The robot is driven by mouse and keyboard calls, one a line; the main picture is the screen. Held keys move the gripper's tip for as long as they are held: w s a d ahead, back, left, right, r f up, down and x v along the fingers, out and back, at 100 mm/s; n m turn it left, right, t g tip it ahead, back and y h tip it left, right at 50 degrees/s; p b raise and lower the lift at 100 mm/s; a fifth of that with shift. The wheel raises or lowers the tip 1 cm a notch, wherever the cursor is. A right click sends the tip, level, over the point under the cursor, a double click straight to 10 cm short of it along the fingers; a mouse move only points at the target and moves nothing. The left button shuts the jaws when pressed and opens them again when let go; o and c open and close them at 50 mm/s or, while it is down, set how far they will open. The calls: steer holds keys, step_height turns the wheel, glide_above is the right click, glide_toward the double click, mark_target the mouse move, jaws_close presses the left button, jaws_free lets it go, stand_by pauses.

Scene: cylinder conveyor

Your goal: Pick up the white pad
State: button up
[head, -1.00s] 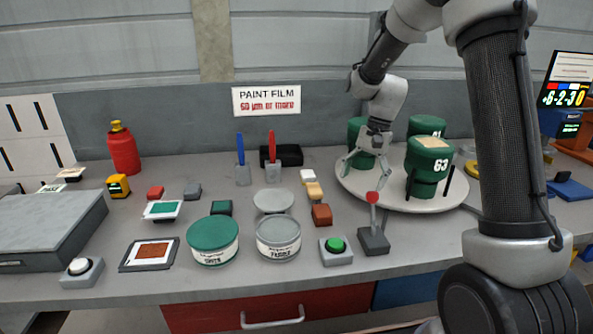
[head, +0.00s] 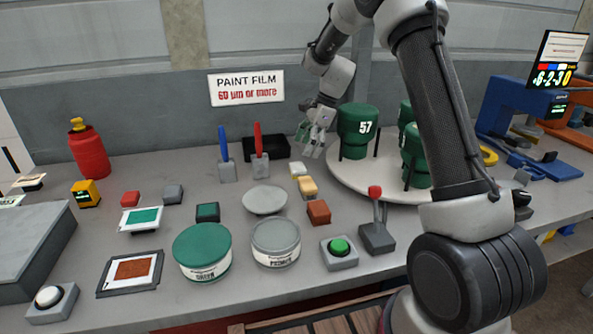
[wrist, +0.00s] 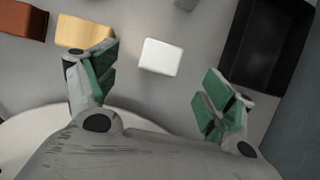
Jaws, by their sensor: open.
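The white pad (head: 298,169) is a small white block on the grey table, just behind a yellow-tan pad (head: 307,187). In the wrist view the white pad (wrist: 161,57) lies ahead of and between the fingers, apart from both. My gripper (head: 313,145) is open and empty, to the right of the white pad in the head view and above the table. In the wrist view my gripper (wrist: 158,98) has its two green-padded fingers spread wide. The tan pad (wrist: 85,34) shows near the left finger there.
A black tray (head: 268,148) lies behind the white pad. A brown-red block (head: 318,212) sits in front of the tan pad. A round turntable (head: 350,183) with green canisters (head: 357,125) stands close to the right. Paint tins and a lever switch (head: 376,235) stand nearer the front.

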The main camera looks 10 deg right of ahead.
mark_target(299, 166)
steer(key=x, duration=0.7)
steer(key=shift+w+f, duration=0.15)
steer(key=shift+f, duration=0.25)
steer(key=shift+d, duration=0.1)
steer(key=c, duration=1.1)
